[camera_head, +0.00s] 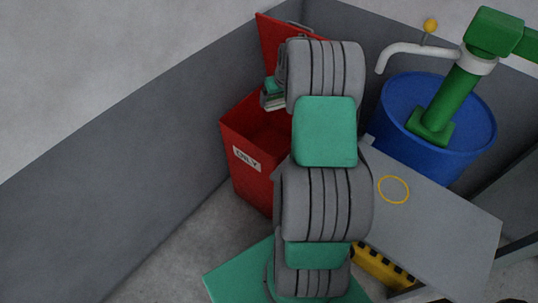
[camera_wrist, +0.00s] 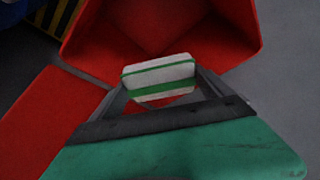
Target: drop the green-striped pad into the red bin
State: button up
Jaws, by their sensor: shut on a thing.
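The green-striped pad (camera_wrist: 158,74) is white with green stripes and shows between my fingertips in the wrist view. My gripper (camera_wrist: 160,88) is shut on it. The red bin (camera_wrist: 145,22) stands open in the wrist view, and the pad shows against its near edge and opening. In the head view the red bin (camera_head: 248,178) has a white label on its front, and its red lid (camera_head: 278,42) is raised at the back. My arm covers the bin's right part. The pad (camera_head: 273,100) shows in small part beside my wrist, over the bin's opening.
A blue drum (camera_head: 400,115) with a green pump (camera_head: 452,95) stands right of the bin. A grey table (camera_head: 430,215) with a yellow ring (camera_head: 393,189) is in front of the drum. Grey walls (camera_head: 110,150) close in behind and left of the bin.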

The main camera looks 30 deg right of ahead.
notch_tip(320, 180, down, 5)
jog(key=b, duration=0.3)
jog(key=shift+f, duration=0.15)
jog(key=o, duration=0.9)
jog(key=p+v, duration=0.1)
jog(key=v, duration=0.7)
jog(key=shift+w+a+p, duration=0.1)
jog(key=shift+p, duration=0.25)
